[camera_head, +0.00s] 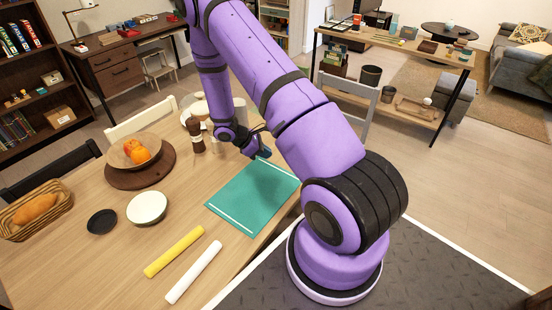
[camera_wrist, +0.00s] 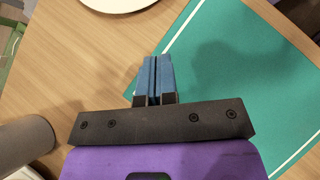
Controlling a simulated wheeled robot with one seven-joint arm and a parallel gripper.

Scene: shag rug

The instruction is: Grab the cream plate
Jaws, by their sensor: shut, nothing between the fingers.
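The cream plate (camera_head: 147,207) lies on the wooden table, left of the teal mat (camera_head: 250,195). It looks round and shallow, with a dark edge. My gripper (camera_head: 264,153) is over the far edge of the teal mat, well to the right of the plate and apart from it. In the wrist view, my gripper's blue fingers (camera_wrist: 153,76) are together and empty above the mat's edge. The rim of a pale round dish (camera_wrist: 118,3) is cut off at the top of that view; I cannot tell for certain that it is the same plate.
A wooden bowl (camera_head: 134,152) with oranges sits behind the plate, and a black coaster (camera_head: 102,222) is left of it. Yellow (camera_head: 174,252) and white (camera_head: 194,272) rods lie in front. A dark mill (camera_head: 196,136) stands behind. A bread basket (camera_head: 36,209) is far left.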

